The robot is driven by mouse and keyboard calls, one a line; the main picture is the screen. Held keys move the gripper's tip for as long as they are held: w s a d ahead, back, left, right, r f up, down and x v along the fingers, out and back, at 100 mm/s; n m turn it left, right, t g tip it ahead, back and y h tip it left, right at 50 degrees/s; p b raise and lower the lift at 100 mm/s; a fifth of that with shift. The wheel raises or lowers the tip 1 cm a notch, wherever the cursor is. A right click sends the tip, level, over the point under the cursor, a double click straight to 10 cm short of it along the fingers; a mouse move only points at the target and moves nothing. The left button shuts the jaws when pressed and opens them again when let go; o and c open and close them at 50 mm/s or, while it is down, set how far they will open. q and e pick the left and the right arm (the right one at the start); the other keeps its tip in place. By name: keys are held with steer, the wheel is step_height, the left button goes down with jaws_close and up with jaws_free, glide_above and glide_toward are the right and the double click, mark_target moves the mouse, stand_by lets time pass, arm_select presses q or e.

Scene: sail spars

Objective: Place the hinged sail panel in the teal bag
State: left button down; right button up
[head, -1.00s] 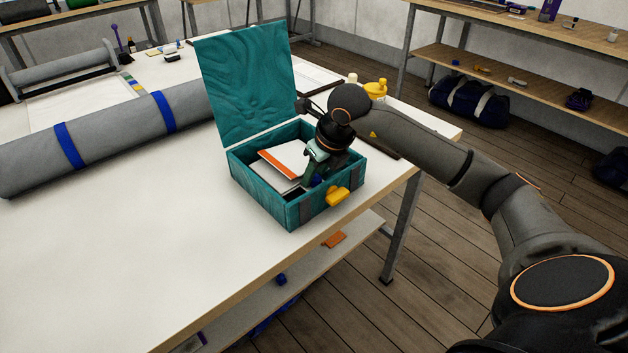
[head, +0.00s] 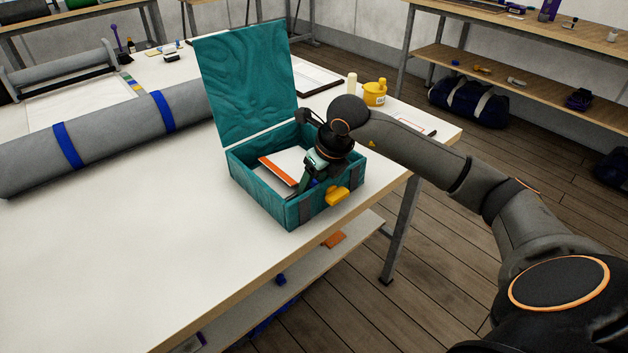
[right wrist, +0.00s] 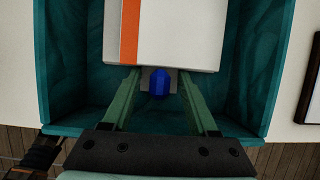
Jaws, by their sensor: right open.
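The teal bag (head: 262,200) stands on the white table with its lid (head: 243,85) raised. The hinged sail panel (head: 288,159), white with an orange stripe, lies inside the bag; it also shows in the right wrist view (right wrist: 175,38), within the bag's walls. A small grey tab with a blue knob (right wrist: 159,83) sits at the panel's near edge. My right gripper (head: 308,183) reaches down into the bag. Its green fingers are open, one on each side of the blue knob (right wrist: 157,78), with gaps visible. My left gripper is out of view.
A yellow latch (head: 337,196) sticks out from the bag's front. A grey roll with blue straps (head: 110,137) lies to the left. A yellow pot (head: 375,93) and a cream cylinder (head: 352,82) stand behind. The table (head: 130,260) at front left is clear.

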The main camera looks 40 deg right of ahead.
steer(key=shift+r, duration=0.25)
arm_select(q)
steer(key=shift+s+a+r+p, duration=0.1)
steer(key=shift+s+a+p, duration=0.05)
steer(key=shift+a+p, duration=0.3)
arm_select(e)
steer(key=shift+v, duration=5.9)
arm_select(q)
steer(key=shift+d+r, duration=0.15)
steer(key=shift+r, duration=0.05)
